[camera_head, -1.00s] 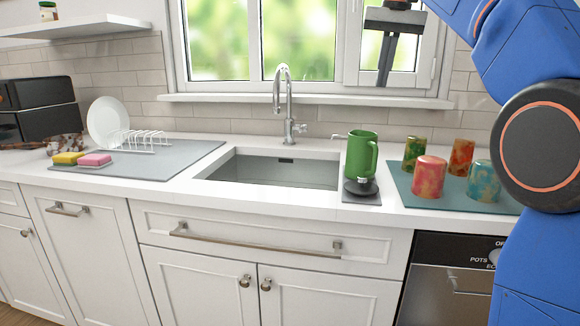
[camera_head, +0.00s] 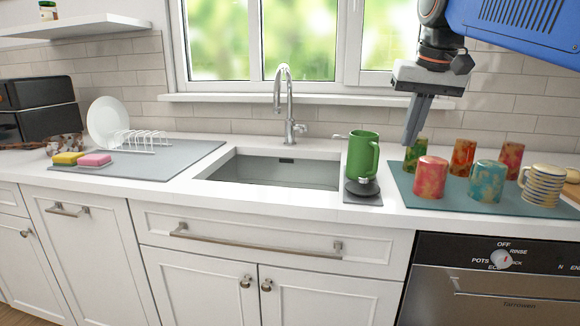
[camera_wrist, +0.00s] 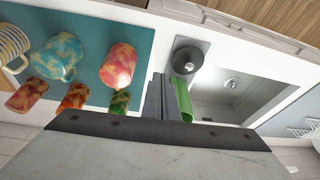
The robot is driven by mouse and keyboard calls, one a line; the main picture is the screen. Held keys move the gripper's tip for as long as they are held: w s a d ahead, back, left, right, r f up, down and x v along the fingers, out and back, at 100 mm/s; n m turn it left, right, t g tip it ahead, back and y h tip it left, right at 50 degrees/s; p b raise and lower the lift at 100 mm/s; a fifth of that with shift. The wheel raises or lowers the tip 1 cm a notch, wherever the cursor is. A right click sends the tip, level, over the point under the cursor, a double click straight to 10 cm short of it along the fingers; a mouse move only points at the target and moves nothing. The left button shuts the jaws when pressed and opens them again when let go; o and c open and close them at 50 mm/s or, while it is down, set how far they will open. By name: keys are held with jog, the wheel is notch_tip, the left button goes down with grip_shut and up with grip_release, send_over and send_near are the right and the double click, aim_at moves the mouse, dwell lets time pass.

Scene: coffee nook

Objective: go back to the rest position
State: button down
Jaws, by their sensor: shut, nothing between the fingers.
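My gripper (camera_head: 413,135) is shut and empty. It points down above the back edge of the mat with the cups, to the right of the green mug (camera_head: 362,155). In the wrist view the closed fingers (camera_wrist: 158,85) show between the green mug (camera_wrist: 183,98) and the cups, and they partly hide the mug. In the head view the fingertips overlap the green patterned cup (camera_head: 415,154) behind the red one; I cannot tell the gap between them.
Several patterned cups, such as the teal one (camera_head: 487,181) and the striped one (camera_head: 543,186), stand on the teal mat (camera_head: 440,203). The sink (camera_head: 285,171) lies left of the green mug. A dish rack (camera_head: 140,140) and sponges (camera_head: 95,159) are far left.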

jog(key=s+d+f, duration=0.1)
jog(key=s+f, duration=0.6)
jog(key=f, duration=0.4)
jog(key=s+d+f+n, duration=0.1)
jog(key=s+f, duration=0.7)
jog(key=f, duration=0.3)
jog(key=s+d+f+t, duration=0.1)
jog(key=s+f, duration=0.6)
jog(key=f, duration=0.4)
jog(key=shift+s+f, duration=0.15)
jog(key=shift+s, duration=0.2)
